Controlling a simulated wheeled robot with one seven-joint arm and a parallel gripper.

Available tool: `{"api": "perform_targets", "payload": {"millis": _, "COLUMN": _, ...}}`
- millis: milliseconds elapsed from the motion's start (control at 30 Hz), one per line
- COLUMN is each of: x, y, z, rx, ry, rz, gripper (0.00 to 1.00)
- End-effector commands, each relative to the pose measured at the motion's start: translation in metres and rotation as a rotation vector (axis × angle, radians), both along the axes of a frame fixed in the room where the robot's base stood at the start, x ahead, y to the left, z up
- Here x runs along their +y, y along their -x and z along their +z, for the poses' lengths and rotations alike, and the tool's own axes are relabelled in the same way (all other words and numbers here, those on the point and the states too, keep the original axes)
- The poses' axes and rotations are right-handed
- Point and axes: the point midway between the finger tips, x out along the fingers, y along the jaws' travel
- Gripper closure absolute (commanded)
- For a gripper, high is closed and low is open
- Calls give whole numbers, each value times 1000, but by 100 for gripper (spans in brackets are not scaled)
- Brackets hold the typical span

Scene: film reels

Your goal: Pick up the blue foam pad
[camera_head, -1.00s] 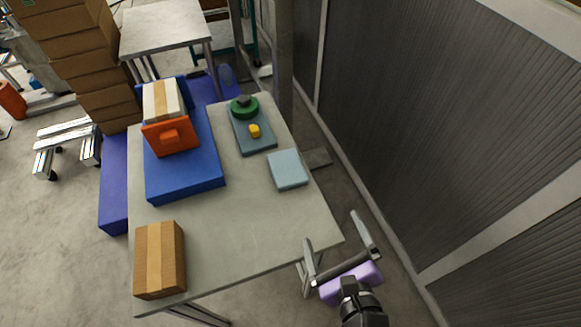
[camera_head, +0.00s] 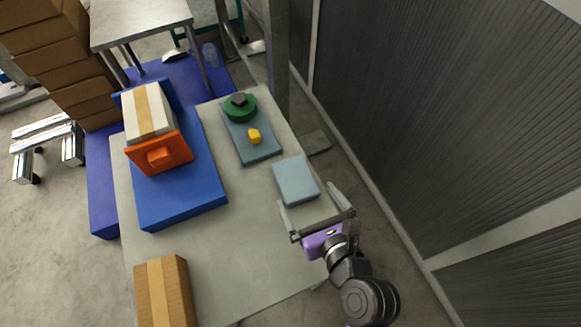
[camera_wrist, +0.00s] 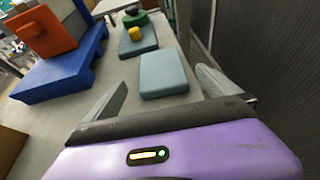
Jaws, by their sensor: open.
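The blue foam pad (camera_head: 296,180) is a light grey-blue slab lying flat on the grey table near its right edge. It also shows in the wrist view (camera_wrist: 162,74), ahead of my fingers. My gripper (camera_head: 308,193) is open and empty, with its two fingers spread at the near end of the pad. In the wrist view my gripper's fingers (camera_wrist: 158,88) stand to the left and right of the pad's near side, and the pad looks apart from both. How high the fingers are above the table is hard to tell.
A slate-blue board (camera_head: 250,150) with a green round thing (camera_head: 240,113) and a yellow piece (camera_head: 254,136) lies behind the pad. A blue platform (camera_head: 180,195) with an orange block (camera_head: 158,156) is left. A cardboard box (camera_head: 165,292) sits front left. A ribbed wall (camera_head: 430,130) stands right.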

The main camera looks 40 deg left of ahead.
Motion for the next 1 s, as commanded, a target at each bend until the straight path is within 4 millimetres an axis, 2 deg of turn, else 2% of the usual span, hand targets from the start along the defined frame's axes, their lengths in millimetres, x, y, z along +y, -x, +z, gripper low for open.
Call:
{"api": "perform_targets", "payload": {"millis": 500, "x": 52, "y": -24, "z": -25, "rx": -1, "ry": 0, "rz": 3, "gripper": 0}}
{"api": "perform_targets", "payload": {"millis": 633, "x": 60, "y": -29, "z": -29, "rx": -1, "ry": -1, "rz": 0, "gripper": 0}}
{"api": "perform_targets", "payload": {"millis": 867, "x": 61, "y": -29, "z": -29, "rx": -2, "ry": 0, "rz": -1, "gripper": 0}}
{"api": "perform_targets", "payload": {"millis": 1000, "x": 60, "y": -29, "z": -30, "rx": -2, "ry": 0, "rz": -1, "gripper": 24}}
